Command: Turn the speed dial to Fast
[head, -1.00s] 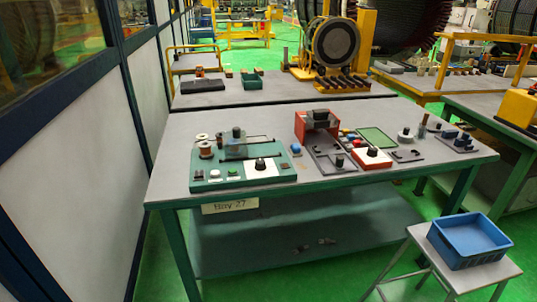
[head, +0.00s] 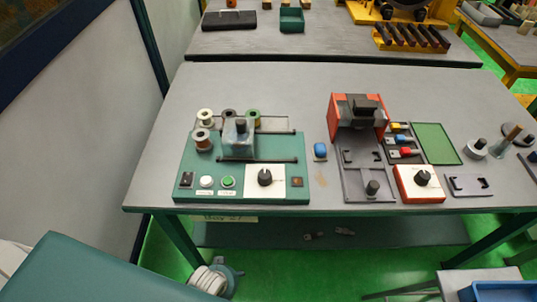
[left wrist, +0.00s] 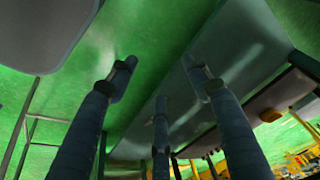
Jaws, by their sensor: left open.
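Two black dials show in the head view. One black dial (head: 265,177) sits on a white plate on the green winding panel (head: 240,193). Another black dial (head: 422,177) sits on a red box (head: 421,198) with a white top, further right. Their markings are too small to read, so I cannot tell which is the speed dial or where either points. My left gripper (left wrist: 160,76) shows in the left wrist view with its fingers spread and nothing between them. It is apart from both dials. My right gripper is not in view.
White and green buttons (head: 228,182) sit left of the panel dial. Wire spools (head: 203,140) and a clear-covered block (head: 239,141) stand behind. A blue button (head: 320,151) and an orange-red press (head: 357,118) stand right of the panel. The table's front strip (head: 330,203) is narrow.

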